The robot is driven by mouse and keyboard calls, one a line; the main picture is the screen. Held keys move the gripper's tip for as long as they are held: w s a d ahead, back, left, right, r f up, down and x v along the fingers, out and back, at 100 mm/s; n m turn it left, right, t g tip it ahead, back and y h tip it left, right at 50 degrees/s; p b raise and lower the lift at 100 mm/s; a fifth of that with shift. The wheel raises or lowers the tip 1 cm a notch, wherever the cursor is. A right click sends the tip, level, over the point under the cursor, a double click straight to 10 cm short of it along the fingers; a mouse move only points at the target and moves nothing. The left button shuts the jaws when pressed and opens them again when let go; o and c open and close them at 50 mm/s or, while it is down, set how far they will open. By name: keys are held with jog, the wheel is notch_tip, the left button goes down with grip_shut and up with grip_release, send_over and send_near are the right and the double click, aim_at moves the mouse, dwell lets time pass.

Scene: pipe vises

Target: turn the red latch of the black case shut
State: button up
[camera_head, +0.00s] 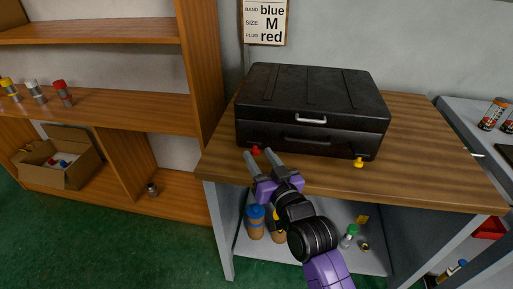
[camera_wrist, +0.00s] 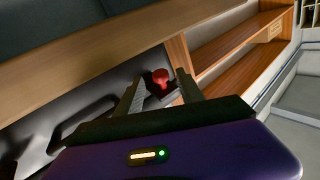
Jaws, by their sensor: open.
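The black case (camera_head: 312,105) lies closed-lidded on the wooden table (camera_head: 430,150), with a white handle (camera_head: 310,119) on its front. The red latch (camera_head: 255,150) is at the left of its front and the yellow latch (camera_head: 359,162) at the right. My gripper (camera_head: 260,159) is open in front of the red latch, purple with grey fingers. In the wrist view the red latch (camera_wrist: 161,77) shows between the tips of my gripper (camera_wrist: 158,88). I cannot tell whether the fingers touch it.
A wooden shelf (camera_head: 110,108) with small jars stands at the left. A lower grey shelf under the table holds several jars and bottles (camera_head: 256,222). A sign (camera_head: 265,22) hangs on the wall. The tabletop right of the case is clear.

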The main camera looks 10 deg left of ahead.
aim_at(257, 153)
jog(key=shift+x, duration=1.6)
jog(key=shift+a, duration=0.1)
grip_shut()
